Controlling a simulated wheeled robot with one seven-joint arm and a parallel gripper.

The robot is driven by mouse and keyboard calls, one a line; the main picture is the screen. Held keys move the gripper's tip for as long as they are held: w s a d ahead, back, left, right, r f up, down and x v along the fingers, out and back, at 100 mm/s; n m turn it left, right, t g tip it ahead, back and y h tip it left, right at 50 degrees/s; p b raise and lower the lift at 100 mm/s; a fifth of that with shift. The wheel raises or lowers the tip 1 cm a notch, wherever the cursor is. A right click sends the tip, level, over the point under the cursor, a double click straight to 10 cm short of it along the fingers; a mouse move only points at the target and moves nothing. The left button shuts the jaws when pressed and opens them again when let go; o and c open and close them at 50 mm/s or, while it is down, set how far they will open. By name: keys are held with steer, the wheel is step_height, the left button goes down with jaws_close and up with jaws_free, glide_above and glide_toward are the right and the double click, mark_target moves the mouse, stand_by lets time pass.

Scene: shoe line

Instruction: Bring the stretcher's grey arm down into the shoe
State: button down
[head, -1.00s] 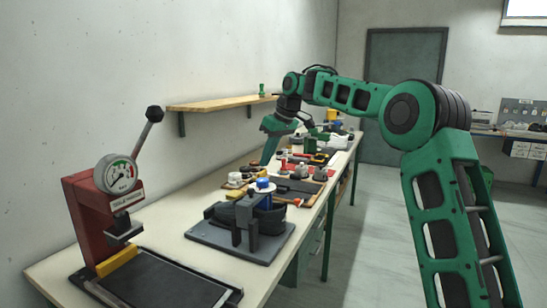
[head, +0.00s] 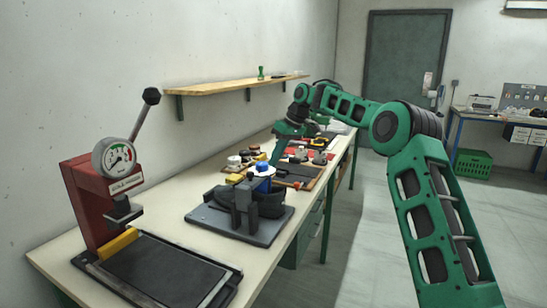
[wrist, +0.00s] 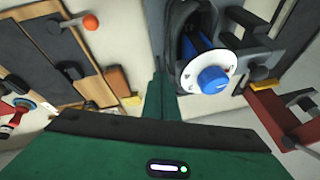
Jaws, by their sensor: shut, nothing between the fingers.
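The stretcher (head: 236,231) stands on the bench on a dark base plate, with grey upright posts at its front. A dark shoe (head: 270,203) sits in it, partly hidden by the posts. A blue knob (head: 264,168) on a white disc tops the stretcher. The wrist view shows the blue knob (wrist: 212,80) right of my fingers and the shoe's dark opening (wrist: 183,50) with something blue inside. I cannot clearly tell the grey arm from the posts. My gripper (head: 274,163) is shut and empty, pointing down just behind the knob; contact cannot be told.
A red press (head: 90,205) with a gauge and lever stands at the near left, beside a black tray (head: 160,275). Tool boards with several small items (head: 300,172) lie farther along the bench. A wooden shelf (head: 225,88) is on the wall.

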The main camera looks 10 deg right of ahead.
steer(key=shift+w+d+f, duration=0.1)
steer(key=shift+f, duration=0.2)
stand_by(0.4)
